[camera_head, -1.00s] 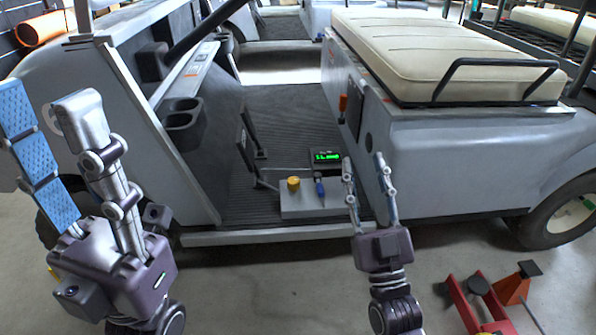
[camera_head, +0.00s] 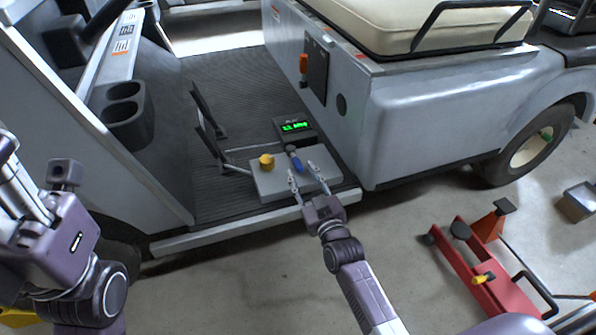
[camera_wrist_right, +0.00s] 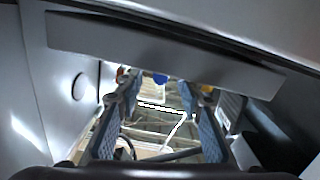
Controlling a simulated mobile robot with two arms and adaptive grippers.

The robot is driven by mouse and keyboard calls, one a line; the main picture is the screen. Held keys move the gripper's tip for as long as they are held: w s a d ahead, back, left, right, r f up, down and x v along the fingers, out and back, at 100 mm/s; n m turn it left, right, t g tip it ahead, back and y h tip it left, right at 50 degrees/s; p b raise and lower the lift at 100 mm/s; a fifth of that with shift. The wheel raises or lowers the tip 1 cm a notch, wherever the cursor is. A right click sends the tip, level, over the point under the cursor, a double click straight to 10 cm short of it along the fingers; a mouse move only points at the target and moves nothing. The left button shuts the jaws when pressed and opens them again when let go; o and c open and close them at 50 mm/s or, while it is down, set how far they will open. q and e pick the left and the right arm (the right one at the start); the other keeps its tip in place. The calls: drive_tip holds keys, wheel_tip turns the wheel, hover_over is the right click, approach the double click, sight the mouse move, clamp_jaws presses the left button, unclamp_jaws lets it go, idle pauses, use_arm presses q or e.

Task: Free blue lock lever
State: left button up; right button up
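The blue lock lever (camera_head: 297,162) stands on a grey box (camera_head: 270,187) on the cart floor, beside a yellow knob (camera_head: 266,161). My right gripper (camera_head: 303,174) is open and empty at the box's front edge. Its fingertips are apart and point at the lever, just short of it. In the right wrist view the blue lever (camera_wrist_right: 160,78) shows as a small patch beyond and between the open fingers (camera_wrist_right: 157,95). My left gripper (camera_head: 12,185) is at the left edge, partly cut off, away from the box; its fingers were spread in the earlier view.
A small display with green digits (camera_head: 295,127) sits behind the box. Thin pedal bars (camera_head: 207,125) rise to its left. The seat base wall (camera_head: 345,120) stands close on the right. A red floor jack (camera_head: 485,270) is on the floor at right.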

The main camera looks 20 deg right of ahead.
sight(300, 170)
drive_tip(key=shift+w+a+b, duration=0.1)
drive_tip(key=shift+w+b, duration=0.4)
drive_tip(key=shift+w, duration=1.3)
drive_tip(key=shift+c, duration=0.6)
clamp_jaws()
